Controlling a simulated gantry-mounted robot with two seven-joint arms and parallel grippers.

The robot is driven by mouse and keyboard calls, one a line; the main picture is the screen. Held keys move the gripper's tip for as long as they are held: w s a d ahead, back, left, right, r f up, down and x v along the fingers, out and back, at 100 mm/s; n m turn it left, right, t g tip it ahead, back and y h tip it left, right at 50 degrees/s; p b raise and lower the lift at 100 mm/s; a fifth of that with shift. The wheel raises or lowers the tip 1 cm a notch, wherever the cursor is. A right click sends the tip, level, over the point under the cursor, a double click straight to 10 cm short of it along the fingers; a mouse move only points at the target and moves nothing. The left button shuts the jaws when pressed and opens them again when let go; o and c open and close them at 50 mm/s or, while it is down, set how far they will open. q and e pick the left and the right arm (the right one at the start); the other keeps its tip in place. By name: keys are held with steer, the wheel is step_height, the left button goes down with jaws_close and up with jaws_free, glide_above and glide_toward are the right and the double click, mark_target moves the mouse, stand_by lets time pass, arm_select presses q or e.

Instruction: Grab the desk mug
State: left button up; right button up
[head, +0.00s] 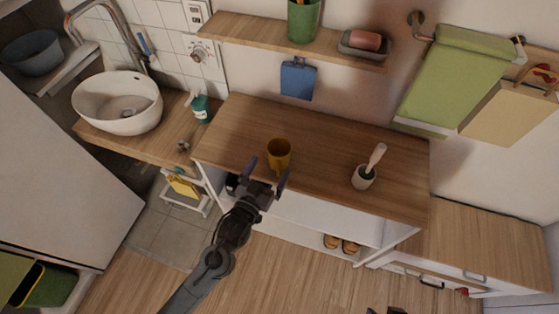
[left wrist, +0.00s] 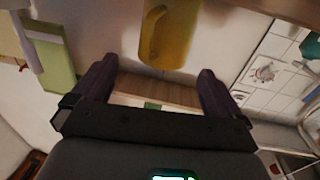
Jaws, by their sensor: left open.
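The yellow mug (head: 279,152) stands upright on the wooden desk top (head: 330,150), close to its front edge. My left gripper (head: 267,172) is open just in front of the mug, its two fingers spread toward it. In the left wrist view the mug (left wrist: 168,42) shows beyond the gap between the open fingers (left wrist: 157,68), and nothing is between them. The mug's handle shows on its left side in that view. Small dark parts at the bottom edge of the head view may be my right gripper (head: 385,310); its jaws cannot be made out.
A teal bottle (head: 200,107) and a white basin (head: 118,103) are on the counter at left. A shelf (head: 290,40) hangs above the desk. The desk around the mug is clear.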

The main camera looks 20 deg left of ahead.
mark_target(274, 157)
arm_select(q)
steer(key=shift+w+r+b, duration=0.15)
steer(key=shift+w+b, duration=0.1)
steer(key=shift+w, duration=1.5)
steer(key=shift+w+r+b, duration=0.15)
steer(key=shift+w+b, duration=0.1)
steer(key=shift+w, duration=1.5)
steer(key=c, duration=1.1)
